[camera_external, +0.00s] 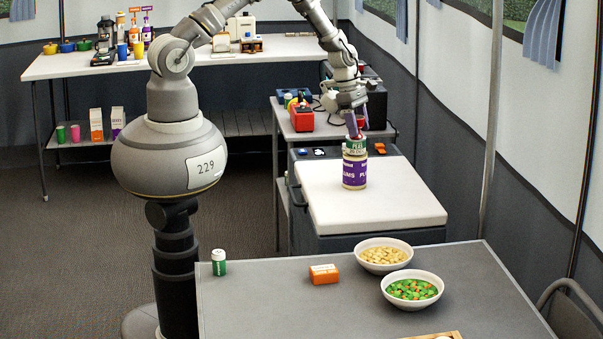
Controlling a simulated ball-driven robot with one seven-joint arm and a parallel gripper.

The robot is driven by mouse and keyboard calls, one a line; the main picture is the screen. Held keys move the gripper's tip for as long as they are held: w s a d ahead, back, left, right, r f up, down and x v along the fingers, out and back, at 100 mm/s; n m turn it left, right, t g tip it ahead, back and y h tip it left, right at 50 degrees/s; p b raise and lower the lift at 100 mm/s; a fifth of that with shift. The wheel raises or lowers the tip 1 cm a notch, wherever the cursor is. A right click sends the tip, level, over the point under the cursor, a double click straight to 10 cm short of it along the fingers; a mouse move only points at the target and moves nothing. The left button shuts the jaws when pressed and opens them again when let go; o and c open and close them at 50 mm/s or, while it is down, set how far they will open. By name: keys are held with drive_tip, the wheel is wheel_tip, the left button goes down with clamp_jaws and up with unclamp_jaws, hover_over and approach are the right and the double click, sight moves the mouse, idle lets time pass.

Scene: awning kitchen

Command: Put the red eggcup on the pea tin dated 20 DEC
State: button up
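A green-labelled tin (355,145) stands upright on a purple-labelled plum tin (354,172), at the back of a white worktop. Its label seems to carry a date, but the lettering is too small to read for sure. My gripper (354,128) points down right above this stack, with its purple fingers close to the top tin. A small red patch (357,136) shows at the fingertips, on or just over the tin's top. It may be the red eggcup, mostly hidden by the fingers. I cannot tell whether the fingers are closed on it.
A small orange item (380,148) lies behind the stack. The white worktop (390,205) is clear in front. The grey table (270,310) holds a green shaker (218,262), an orange box (324,274) and two filled bowls (412,305). A red appliance (301,118) stands behind left.

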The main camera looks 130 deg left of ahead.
drive_tip(key=shift+o, duration=1.3)
drive_tip(key=p+v, duration=0.3)
drive_tip(key=v, duration=0.9)
drive_tip(key=shift+r, duration=0.2)
drive_tip(key=shift+w, duration=0.1)
